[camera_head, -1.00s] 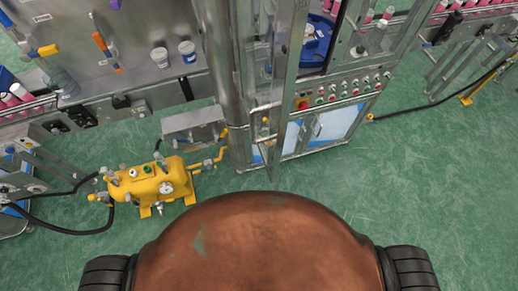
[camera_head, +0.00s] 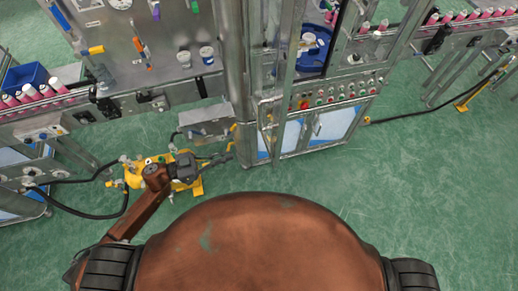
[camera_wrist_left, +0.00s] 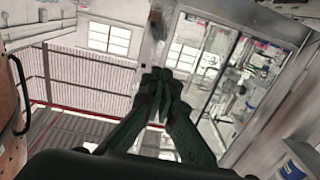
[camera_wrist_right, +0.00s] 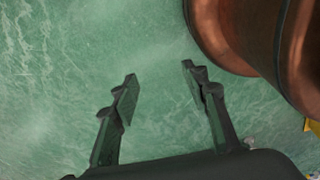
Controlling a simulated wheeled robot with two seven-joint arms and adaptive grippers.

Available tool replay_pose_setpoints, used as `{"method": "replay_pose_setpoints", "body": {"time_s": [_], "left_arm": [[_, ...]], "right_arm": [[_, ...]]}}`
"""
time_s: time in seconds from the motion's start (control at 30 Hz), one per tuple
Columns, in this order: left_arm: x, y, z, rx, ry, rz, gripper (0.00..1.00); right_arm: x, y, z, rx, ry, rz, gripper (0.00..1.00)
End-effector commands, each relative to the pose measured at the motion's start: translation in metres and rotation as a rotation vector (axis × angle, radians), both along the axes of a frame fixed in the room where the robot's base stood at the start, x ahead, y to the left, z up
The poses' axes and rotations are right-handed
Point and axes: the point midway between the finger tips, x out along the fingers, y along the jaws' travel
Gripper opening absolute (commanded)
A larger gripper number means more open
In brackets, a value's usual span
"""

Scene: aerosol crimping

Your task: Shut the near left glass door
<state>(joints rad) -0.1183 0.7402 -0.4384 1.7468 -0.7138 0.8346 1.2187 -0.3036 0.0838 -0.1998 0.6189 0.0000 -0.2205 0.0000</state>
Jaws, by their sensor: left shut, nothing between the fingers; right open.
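The near left glass door (camera_head: 266,112) is a narrow metal-framed pane on the tall machine cabinet. In the head view it shows steeply from above, seemingly standing out from the cabinet towards me; its exact angle is hard to tell. My left gripper (camera_head: 222,159) is shut and empty, above the yellow tank and to the left of the door, apart from it. In the left wrist view its fingers (camera_wrist_left: 158,84) meet, with framed glass panels (camera_wrist_left: 222,70) beyond to the right. My right gripper (camera_wrist_right: 160,85) is open and empty above green floor, and out of the head view.
The yellow tank (camera_head: 133,176) with black hoses stands on the floor at left, partly behind my left arm. A steel bench (camera_head: 165,55) with cups is at upper left. A button panel (camera_head: 335,92) is on the cabinet front. The floor at right (camera_head: 430,190) is mostly clear.

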Motion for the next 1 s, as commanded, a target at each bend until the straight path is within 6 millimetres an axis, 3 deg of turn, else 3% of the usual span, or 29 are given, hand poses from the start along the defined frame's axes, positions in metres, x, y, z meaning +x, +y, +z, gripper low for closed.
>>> {"method": "replay_pose_setpoints", "body": {"time_s": [0.3, 0.7, 1.0], "left_arm": [[0.015, -0.046, 0.005, -0.004, -0.001, -0.014, 0.0], [0.04, -0.116, 0.004, -0.003, 0.0, -0.008, 0.0], [0.046, -0.133, 0.001, -0.001, 0.001, -0.007, 0.0]], "right_arm": [[0.01, 0.001, 0.015, 0.001, -0.013, 0.003, 0.41], [0.007, 0.007, 0.035, 0.007, -0.009, 0.0, 0.41], [0.005, 0.007, 0.04, 0.008, -0.007, -0.001, 0.41]]}}
